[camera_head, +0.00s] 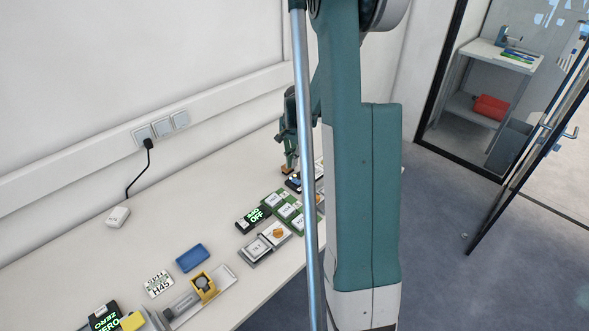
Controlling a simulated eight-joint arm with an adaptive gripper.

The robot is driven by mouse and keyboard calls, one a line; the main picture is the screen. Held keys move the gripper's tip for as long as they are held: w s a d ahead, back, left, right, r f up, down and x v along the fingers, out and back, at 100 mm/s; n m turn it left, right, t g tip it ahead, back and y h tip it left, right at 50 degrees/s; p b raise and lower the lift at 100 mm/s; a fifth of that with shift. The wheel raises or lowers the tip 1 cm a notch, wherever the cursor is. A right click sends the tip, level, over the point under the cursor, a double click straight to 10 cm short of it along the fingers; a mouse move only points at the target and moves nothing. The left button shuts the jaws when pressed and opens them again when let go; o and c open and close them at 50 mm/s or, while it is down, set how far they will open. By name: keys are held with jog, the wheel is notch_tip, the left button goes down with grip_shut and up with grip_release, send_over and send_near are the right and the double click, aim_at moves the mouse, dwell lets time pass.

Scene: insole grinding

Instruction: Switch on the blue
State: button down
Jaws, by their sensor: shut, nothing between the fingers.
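My gripper (290,164) is small in the picture, at the far end of the table and partly behind my own arm. It points down and is shut and empty. Its tips are close to a small orange-brown piece (287,170); I cannot tell whether they touch it. Just in front lies a small dark device with a hint of blue (293,184), partly hidden. A plain blue block (192,257) lies nearer the front, well apart from the gripper. I cannot make out a switch on either one.
The white table (185,215) holds a display reading OFF (254,218), green-based modules (290,210), a grey unit with an orange knob (265,242), a yellow holder (203,288) and a display reading ZERO (103,318). A black cable (133,185) runs to a white box (118,217).

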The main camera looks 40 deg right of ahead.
notch_tip(320, 180, up, 7)
jog(key=w, duration=0.1)
jog(key=shift+w, duration=0.15)
dwell(0.4)
jog(key=shift+a+r, duration=0.1)
jog(key=s+a+r+n+t, duration=0.1)
jog(key=s+a+r+n, duration=0.15)
jog(key=a+r, duration=0.45)
jog(key=s+a+r+n+t+h, duration=0.1)
jog(key=s+a+r+n, duration=0.15)
jog(key=a, duration=0.75)
jog(key=s+a+r+n+t, duration=0.1)
jog(key=a+r+n, duration=0.4)
jog(key=a, duration=0.4)
jog(key=s+a+n+t+y+b, duration=0.1)
jog(key=s+a+n+t, duration=0.2)
jog(key=s+a+n, duration=0.5)
jog(key=shift+s+a+r+t, duration=0.3)
jog(key=shift+s+a+r, duration=0.15)
jog(key=shift+s+a, duration=4.25)
